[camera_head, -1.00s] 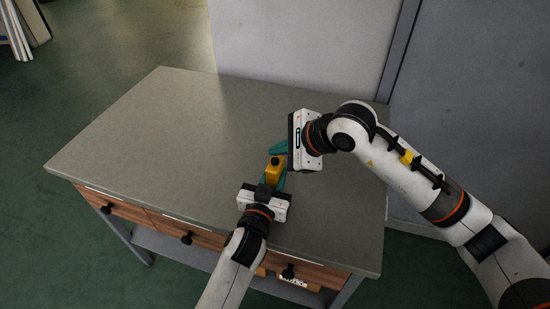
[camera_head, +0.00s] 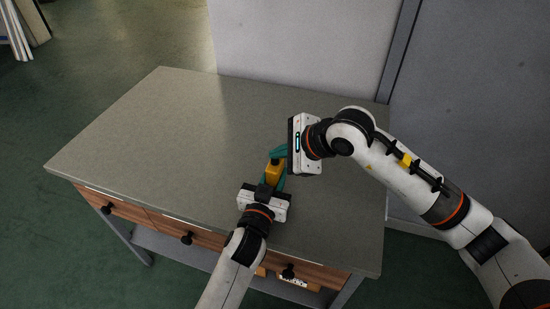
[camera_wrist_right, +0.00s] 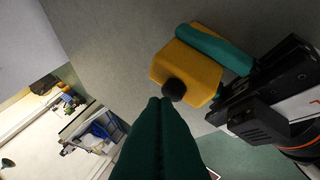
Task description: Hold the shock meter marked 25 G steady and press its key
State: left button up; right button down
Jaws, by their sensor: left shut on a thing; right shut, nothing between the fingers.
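The shock meter is a small yellow block (camera_head: 274,174) near the front of the grey table; it also shows in the right wrist view (camera_wrist_right: 190,72). A round black key (camera_wrist_right: 174,89) sticks out of one face. No 25 G marking is legible. My left gripper (camera_head: 281,181) is shut on the meter, with a teal finger (camera_wrist_right: 215,48) along its side. My right gripper (camera_head: 277,153) is shut and empty. Its teal fingertips, seen in the right wrist view (camera_wrist_right: 160,101), are right at the key; I cannot tell whether they touch it.
The grey table top (camera_head: 170,130) is bare to the left and behind the grippers. Wooden drawers (camera_head: 160,222) with black knobs line its front. A grey panel (camera_head: 300,45) stands behind the table.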

aim_at(279, 166)
jog(key=shift+f, duration=0.55)
dwell(0.4)
jog(key=shift+r, duration=1)
jog(key=shift+r, duration=2.55)
pick_arm(q)
jog(key=o, duration=1.1)
